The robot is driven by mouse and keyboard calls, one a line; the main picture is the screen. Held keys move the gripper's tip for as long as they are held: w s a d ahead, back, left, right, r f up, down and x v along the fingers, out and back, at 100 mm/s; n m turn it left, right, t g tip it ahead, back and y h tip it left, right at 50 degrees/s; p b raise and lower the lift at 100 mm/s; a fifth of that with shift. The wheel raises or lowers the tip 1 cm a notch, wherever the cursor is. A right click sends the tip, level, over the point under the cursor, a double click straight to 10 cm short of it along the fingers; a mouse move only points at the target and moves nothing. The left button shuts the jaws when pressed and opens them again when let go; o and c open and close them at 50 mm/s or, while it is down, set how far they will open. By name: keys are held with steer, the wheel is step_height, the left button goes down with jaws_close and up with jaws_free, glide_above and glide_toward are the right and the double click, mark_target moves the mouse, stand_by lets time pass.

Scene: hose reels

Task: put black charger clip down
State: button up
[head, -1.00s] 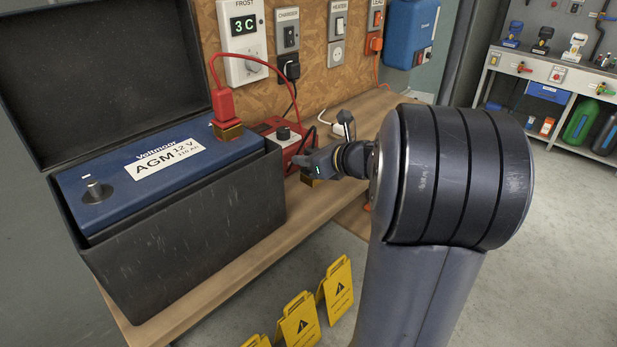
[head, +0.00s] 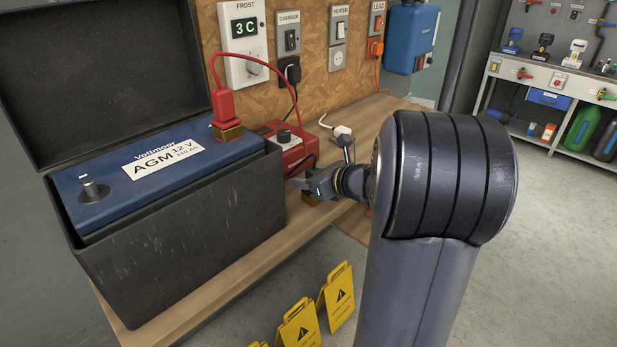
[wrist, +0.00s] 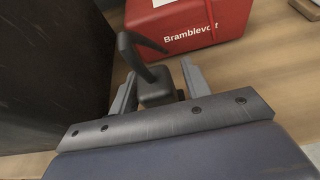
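The black charger clip (wrist: 154,90) is between the two fingers of my gripper (wrist: 158,84) in the wrist view. Its dark lead curves up from its top. The fingers stand spread on either side of it, with a narrow gap showing on the right, so my gripper looks open around the clip. In the head view my gripper (head: 308,188) is low over the bench, just right of the battery box. A brass-coloured part of the clip (head: 311,198) shows beneath it, at about bench level. My gripper hides most of the clip there; exact contact with the wood is hard to see.
The red charger (head: 287,146) stands behind my gripper against the board. A black box (head: 190,225) holds the blue battery (head: 110,185), with a red clip (head: 224,108) on its far terminal. Yellow warning signs (head: 340,295) stand on the floor. Bare bench (head: 362,122) lies further back.

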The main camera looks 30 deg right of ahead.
steer(key=shift+r, duration=0.25)
steer(key=p+v, duration=0.1)
steer(key=v, duration=1.1)
steer(key=shift+p, duration=0.4)
